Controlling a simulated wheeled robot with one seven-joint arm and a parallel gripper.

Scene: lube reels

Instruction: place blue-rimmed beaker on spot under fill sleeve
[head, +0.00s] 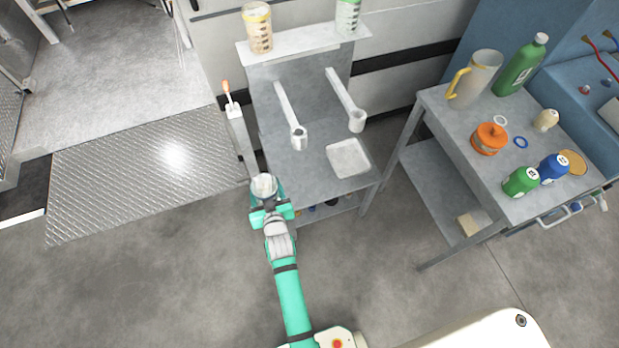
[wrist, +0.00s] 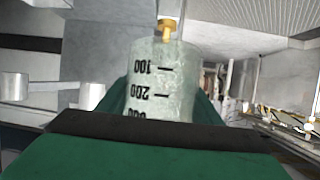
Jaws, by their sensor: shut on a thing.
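My gripper (head: 266,200) is shut on a clear beaker (head: 264,184) with black volume marks, held at the bench's left front edge. In the wrist view the beaker (wrist: 162,80) fills the middle, its numbers upside down; its rim colour is not clear. Two grey fill arms reach forward over the grey bench (head: 305,175), ending in a left sleeve (head: 298,138) and a right sleeve (head: 356,121). Both are beyond and to the right of the beaker. I cannot make out a marked spot under either sleeve.
An orange-tipped lever post (head: 237,128) stands close at the bench's left side. A pale square tray (head: 348,158) lies at the bench's right front. Two containers, one yellow-lidded (head: 257,28), stand on the upper shelf. The right table (head: 465,125) holds a jug (head: 477,77) and several bottles.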

